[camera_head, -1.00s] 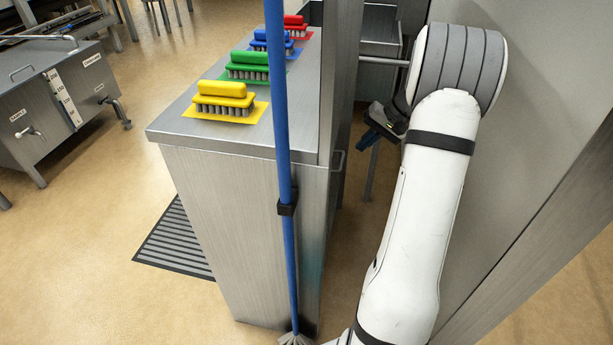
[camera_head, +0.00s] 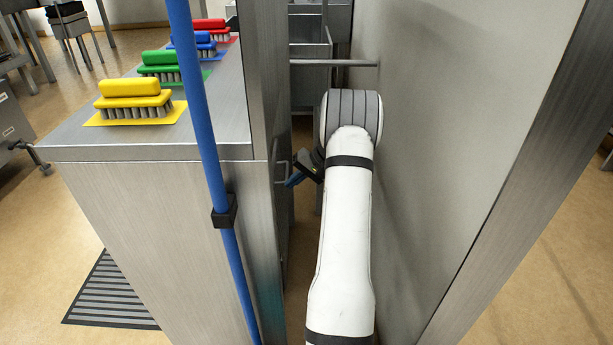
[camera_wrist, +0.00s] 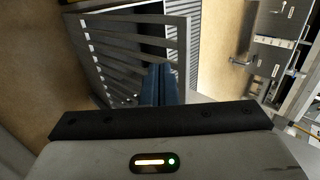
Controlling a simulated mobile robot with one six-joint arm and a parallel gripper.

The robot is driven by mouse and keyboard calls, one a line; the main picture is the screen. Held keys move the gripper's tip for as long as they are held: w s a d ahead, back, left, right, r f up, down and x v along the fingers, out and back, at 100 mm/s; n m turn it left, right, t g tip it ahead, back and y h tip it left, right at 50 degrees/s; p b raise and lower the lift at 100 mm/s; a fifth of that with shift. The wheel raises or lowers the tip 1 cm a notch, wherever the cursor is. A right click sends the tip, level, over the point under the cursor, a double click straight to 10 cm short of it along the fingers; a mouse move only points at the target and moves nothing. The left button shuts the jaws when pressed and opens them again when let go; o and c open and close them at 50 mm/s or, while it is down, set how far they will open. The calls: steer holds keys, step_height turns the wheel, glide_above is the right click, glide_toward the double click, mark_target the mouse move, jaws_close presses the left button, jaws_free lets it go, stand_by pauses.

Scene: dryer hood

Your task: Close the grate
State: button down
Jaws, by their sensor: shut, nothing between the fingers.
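The grate (camera_wrist: 98,65), a metal frame with several slats, shows in the wrist view just ahead of and left of my fingers. It stands at an angle to a finely striped dark surface behind it, so it looks swung open. My gripper (camera_wrist: 160,72) is shut and empty, its blue fingertips overlapping the grate's right end in the picture; I cannot tell whether they touch. In the head view my gripper (camera_head: 294,180) is partly hidden by my arm, close to a small handle on the steel cabinet's side. The grate cannot be made out there.
The steel cabinet (camera_head: 150,215) stands left of my arm, with coloured brushes (camera_head: 135,100) on top. A blue pole (camera_head: 205,130) stands in front. A grey wall (camera_head: 450,110) is close on the right, leaving a narrow gap. A horizontal bar (camera_head: 335,62) crosses beyond my arm.

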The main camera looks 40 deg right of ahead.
steer(key=shift+w+a+f+b, duration=0.15)
steer(key=shift+w+a+b, duration=0.15)
steer(key=shift+w+a, duration=0.45)
steer(key=shift+w+a+f+b, duration=0.1)
steer(key=shift+w+a+b, duration=0.3)
steer(key=shift+a, duration=0.5)
steer(key=shift+w, duration=0.15)
